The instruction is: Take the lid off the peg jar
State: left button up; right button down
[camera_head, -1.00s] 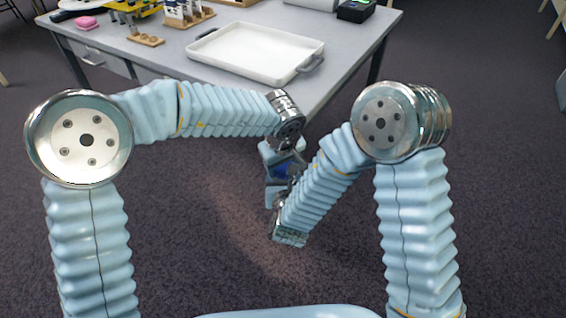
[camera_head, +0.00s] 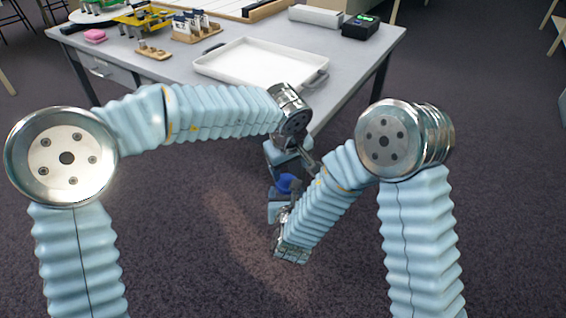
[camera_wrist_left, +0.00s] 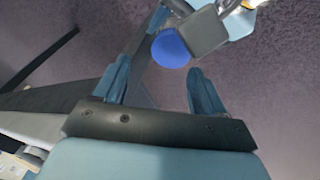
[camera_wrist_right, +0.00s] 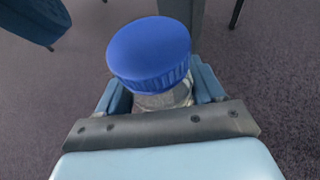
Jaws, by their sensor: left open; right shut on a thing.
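The peg jar (camera_wrist_right: 165,98) has a ribbed blue lid (camera_wrist_right: 150,48) on its top. My right gripper (camera_wrist_right: 165,88) is shut on the jar body below the lid. The jar is held over the floor in front of the table. In the head view the lid (camera_head: 287,183) shows between my two grippers, and the jar body is mostly hidden. My left gripper (camera_wrist_left: 157,80) is open and empty. In the left wrist view the lid (camera_wrist_left: 170,48) lies beyond and apart from its fingertips.
The grey table (camera_head: 345,75) stands ahead. It carries a white tray (camera_head: 262,62), a black device (camera_head: 361,27) with a green light, a pink block (camera_head: 95,35) and wooden racks (camera_head: 196,30). Carpeted floor around my arms is clear.

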aim_at(288, 182)
pick_arm(q)
notch_tip(288, 182, up, 7)
jog(key=s+a+m, duration=0.2)
jog(key=m, duration=0.1)
jog(key=x, duration=1.2)
jog(key=shift+s+d+f, duration=0.2)
jog(key=shift+s+f, duration=0.05)
jog(key=shift+s, duration=0.1)
jog(key=shift+c, duration=0.5)
jog(key=c, duration=1.2)
jog(key=n, duration=0.3)
jog(key=shift+y, duration=0.3)
jog(key=shift+c, duration=0.2)
jog(key=o, duration=1.2)
jog(key=shift+c, duration=0.2)
jog(key=shift+d, duration=0.1)
